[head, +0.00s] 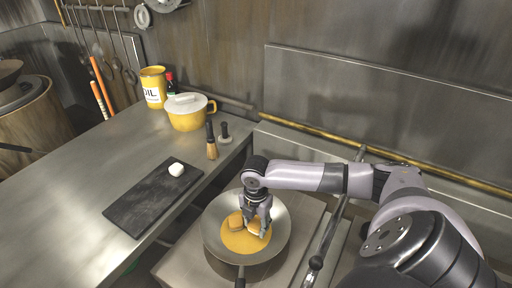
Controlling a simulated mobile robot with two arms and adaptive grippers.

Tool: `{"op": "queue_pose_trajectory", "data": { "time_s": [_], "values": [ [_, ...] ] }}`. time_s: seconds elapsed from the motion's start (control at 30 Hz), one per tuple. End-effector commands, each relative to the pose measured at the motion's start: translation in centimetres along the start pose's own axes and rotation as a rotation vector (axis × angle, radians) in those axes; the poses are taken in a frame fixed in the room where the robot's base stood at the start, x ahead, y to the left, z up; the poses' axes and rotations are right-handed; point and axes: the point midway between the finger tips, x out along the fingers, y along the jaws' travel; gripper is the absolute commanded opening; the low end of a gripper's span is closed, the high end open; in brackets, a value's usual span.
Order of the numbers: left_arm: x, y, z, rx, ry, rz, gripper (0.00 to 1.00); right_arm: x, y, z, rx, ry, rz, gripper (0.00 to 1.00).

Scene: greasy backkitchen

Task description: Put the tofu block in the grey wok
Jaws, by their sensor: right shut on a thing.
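The grey wok (279,232) stands on the stove, with yellow-orange liquid in its bottom. My right gripper (257,224) points down inside the wok's rim. It is shut on a pale block, which looks like the tofu block (254,230), low over or in the liquid; I cannot tell whether it touches the bottom. The fingers partly hide the block. A brown piece (236,222) lies in the wok just left of it. My left gripper is not in view.
A dark board (140,204) with a white rounded lump (176,169) lies on the steel counter left of the wok. A brass rail (320,138) runs along the wall.

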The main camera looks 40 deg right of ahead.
Motion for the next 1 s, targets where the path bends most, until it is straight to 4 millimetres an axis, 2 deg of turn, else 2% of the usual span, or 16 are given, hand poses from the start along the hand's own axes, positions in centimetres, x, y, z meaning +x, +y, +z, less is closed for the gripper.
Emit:
{"op": "queue_pose_trajectory", "data": {
  "time_s": [0.3,0.73,0.77,0.87,1.0],
  "values": [
    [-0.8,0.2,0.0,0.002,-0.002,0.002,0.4,4.0,-0.1,-0.1,0.001,0.001,-0.003,0.07],
    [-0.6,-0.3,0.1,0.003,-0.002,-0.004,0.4,4.8,-0.1,-0.1,-0.001,0.0,-0.001,0.07],
    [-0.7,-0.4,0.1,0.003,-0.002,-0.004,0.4,4.7,-0.1,0.0,-0.001,0.0,-0.001,0.41],
    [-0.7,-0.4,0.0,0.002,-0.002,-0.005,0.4,4.7,-0.1,0.0,-0.001,0.0,-0.001,0.47],
    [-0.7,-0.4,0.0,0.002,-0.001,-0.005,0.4,4.7,-0.1,0.0,-0.001,0.0,-0.001,0.47]
  ]
}}
